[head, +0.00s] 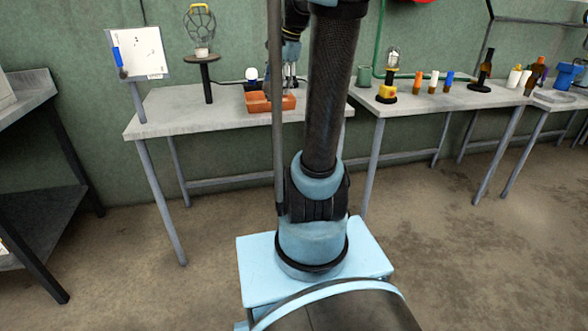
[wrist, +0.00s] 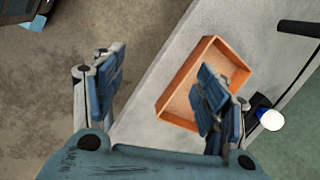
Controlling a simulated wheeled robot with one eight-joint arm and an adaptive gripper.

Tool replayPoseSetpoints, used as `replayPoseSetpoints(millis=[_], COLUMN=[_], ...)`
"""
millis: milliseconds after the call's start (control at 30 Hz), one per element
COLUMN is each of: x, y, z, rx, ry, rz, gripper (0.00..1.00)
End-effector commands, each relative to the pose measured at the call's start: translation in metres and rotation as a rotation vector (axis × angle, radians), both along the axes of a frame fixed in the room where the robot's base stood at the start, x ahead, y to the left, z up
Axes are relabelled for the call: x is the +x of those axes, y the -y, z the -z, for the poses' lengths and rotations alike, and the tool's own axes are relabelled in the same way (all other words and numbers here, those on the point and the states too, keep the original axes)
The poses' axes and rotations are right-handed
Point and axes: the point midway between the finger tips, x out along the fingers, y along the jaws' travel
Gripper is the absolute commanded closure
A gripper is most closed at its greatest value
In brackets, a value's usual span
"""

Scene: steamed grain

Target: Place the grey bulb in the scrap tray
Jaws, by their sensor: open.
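An orange open tray (head: 258,103) sits on the left table, and it fills the middle of the wrist view (wrist: 182,121). I cannot tell whether it is the scrap tray; its visible floor looks empty. No bulb is clearly grey.
A caged lamp (head: 201,30) stands on a dark round stand (head: 206,80) left of the tray. A whiteboard (head: 138,52) is at the table's left end. The right table (head: 430,97) holds a clear bulb on a yellow base (head: 387,90) and several bottles.

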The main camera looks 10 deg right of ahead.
Motion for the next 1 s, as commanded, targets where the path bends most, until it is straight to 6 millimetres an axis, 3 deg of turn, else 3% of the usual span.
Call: replayPoseSetpoints(millis=[33, 200, 600, 800, 1000], x=[-0.019, -0.076, -0.196, -0.242, -0.263], y=[-0.004, -0.01, -0.012, -0.008, -0.007], z=[0.007, 0.032, 0.115, 0.161, 0.187], rx=[-0.022, -0.111, -0.31, -0.393, -0.439], ry=[0.011, 0.05, 0.117, 0.135, 0.141], rz=[-0.056, -0.265, -0.767, -0.996, -1.125], gripper=[0.33, 0.33, 0.33, 0.33, 0.33])
